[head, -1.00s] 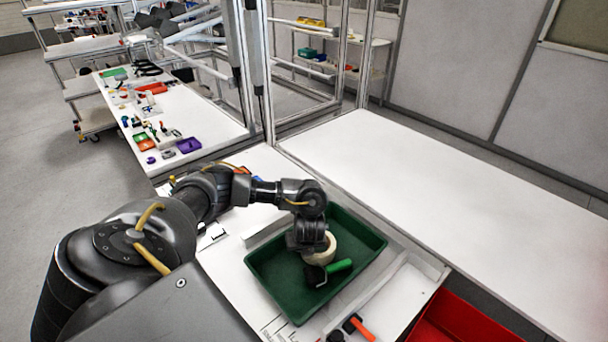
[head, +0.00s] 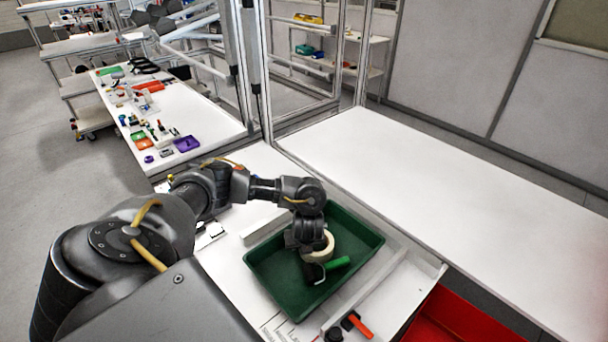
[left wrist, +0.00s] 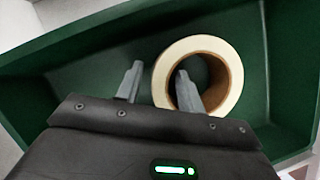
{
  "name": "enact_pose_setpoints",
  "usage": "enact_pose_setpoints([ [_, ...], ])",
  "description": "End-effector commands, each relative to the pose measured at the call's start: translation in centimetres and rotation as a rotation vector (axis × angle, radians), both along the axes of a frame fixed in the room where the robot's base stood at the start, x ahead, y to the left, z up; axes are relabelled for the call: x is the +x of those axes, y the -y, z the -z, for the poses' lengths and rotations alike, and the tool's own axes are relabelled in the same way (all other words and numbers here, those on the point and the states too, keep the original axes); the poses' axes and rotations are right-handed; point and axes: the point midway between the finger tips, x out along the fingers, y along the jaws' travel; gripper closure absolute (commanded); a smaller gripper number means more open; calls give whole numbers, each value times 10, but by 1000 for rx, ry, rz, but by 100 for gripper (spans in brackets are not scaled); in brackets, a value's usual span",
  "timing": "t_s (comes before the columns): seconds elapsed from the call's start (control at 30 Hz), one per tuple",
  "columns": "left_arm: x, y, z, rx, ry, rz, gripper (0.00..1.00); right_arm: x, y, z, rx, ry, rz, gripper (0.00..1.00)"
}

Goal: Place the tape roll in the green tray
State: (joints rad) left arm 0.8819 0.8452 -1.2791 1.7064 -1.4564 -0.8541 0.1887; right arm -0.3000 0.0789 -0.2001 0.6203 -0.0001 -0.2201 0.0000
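The cream tape roll (head: 327,247) is inside the green tray (head: 364,256), below my left gripper (head: 311,262). In the left wrist view the roll (left wrist: 226,62) shows its ring face and brown core. One finger of my left gripper (left wrist: 158,76) is over the roll's hole and the other is outside the ring. A green gap shows between the outer finger and the roll, so the gripper is open around its wall. I cannot tell whether the roll lies fully flat on the tray floor. My right gripper is not in view.
An orange-handled tool (head: 359,326) lies in front of the tray. A red bin (head: 462,318) stands at the lower right. The long white table (head: 440,190) behind is clear.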

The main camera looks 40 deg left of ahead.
Motion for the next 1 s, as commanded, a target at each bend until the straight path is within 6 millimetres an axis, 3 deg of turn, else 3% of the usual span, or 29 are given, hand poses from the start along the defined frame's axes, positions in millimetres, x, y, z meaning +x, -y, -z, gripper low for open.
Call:
enact_pose_setpoints([
  [0.03,0,3,-17,0,4,3,62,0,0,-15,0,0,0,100],
  [0.2,-7,14,-51,0,3,7,62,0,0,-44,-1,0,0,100],
  [0.43,-18,27,-87,0,2,5,62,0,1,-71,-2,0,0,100],
  [0.63,-22,33,-100,-1,1,2,62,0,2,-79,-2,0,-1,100],
  [1.0,-23,34,-101,0,0,0,62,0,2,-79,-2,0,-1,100],
])
